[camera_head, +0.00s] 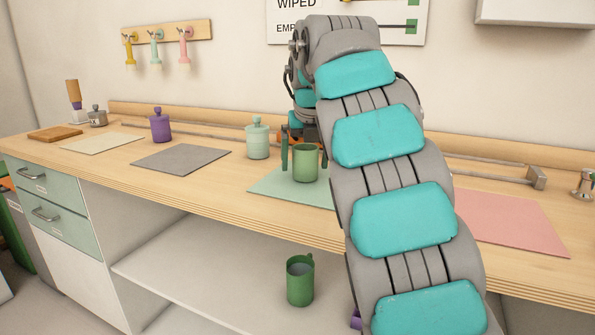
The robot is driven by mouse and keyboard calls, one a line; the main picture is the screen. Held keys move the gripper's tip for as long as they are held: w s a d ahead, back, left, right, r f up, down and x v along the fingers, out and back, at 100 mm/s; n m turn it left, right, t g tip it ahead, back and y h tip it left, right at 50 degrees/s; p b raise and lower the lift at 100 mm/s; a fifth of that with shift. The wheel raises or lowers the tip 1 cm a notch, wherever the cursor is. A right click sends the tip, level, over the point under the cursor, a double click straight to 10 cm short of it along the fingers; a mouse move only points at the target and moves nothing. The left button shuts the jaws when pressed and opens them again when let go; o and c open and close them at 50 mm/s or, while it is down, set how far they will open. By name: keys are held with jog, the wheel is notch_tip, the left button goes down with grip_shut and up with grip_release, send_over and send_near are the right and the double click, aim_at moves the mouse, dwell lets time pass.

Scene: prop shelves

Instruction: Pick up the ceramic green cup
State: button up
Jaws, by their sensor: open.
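A green cup (306,164) stands upright on the pale green mat (272,187) on the wooden counter. My gripper (304,157) points down at this cup, with one dark finger to the left of it and the other by its right side. The jaws are open, and I cannot tell whether either finger touches the cup. A second, darker green cup (300,283) with a grey inside and a handle stands upright on the lower white shelf, away from my gripper. I cannot tell for sure from their surfaces which cup is ceramic.
A pale green lidded jar (257,140) stands close left of my gripper. A purple jar (160,126) and a grey mat (181,159) are further left. A pink mat (508,222) lies right. My arm hides the counter's middle. A rail (480,165) runs along the back.

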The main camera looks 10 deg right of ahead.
jog(key=shift+w+f, duration=0.15)
jog(key=shift+f, duration=0.15)
jog(key=shift+c, duration=0.2)
jog(key=c, duration=1.4)
